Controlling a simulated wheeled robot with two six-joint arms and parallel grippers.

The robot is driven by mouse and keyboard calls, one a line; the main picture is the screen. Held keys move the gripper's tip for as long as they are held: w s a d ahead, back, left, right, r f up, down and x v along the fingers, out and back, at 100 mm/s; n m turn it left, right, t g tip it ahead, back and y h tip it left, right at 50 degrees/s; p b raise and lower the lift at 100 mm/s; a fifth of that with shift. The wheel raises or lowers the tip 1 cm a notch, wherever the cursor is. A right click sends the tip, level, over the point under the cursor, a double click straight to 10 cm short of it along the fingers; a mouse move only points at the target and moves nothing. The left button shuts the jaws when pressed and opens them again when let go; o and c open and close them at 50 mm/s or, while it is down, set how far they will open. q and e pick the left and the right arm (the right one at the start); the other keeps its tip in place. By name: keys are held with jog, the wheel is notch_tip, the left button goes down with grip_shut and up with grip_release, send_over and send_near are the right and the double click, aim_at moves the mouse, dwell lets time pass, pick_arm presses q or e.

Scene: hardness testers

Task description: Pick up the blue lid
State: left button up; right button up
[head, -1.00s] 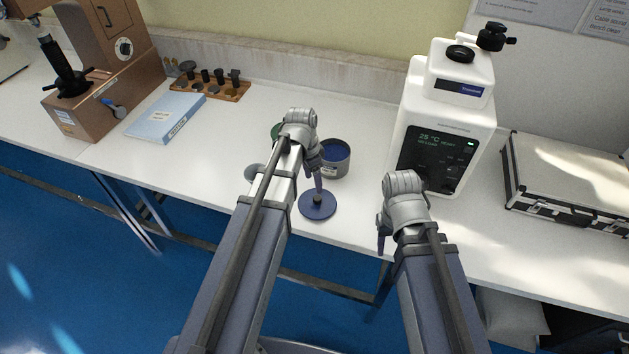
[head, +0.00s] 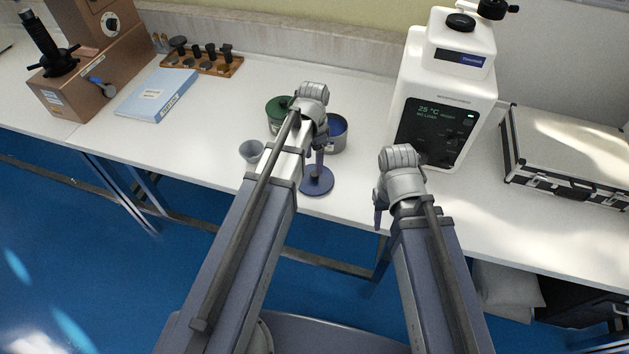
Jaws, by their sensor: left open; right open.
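The blue lid (head: 317,184), a flat dark-blue disc, lies on the white bench near its front edge. My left gripper (head: 319,163) is open and points down over the lid, with its fingertips at or just above the lid's middle. The fingers hide the lid's centre, so I cannot tell whether they touch it. My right gripper (head: 378,216) is open, points down, and is apart from the lid, to its right by the bench's front edge.
A grey pot with blue inside (head: 337,136) stands behind the lid, partly hidden by my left wrist. A white tester (head: 440,100) and silver case (head: 570,160) stand right.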

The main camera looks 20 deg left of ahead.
aim_at(315, 177)
pick_arm(q)
jog(key=f+b, duration=0.4)
jog(key=f, duration=0.1)
jog(key=shift+s+d, duration=0.2)
jog(key=shift+d, duration=0.05)
jog(key=shift+r, duration=0.1)
grip_shut()
dwell(0.3)
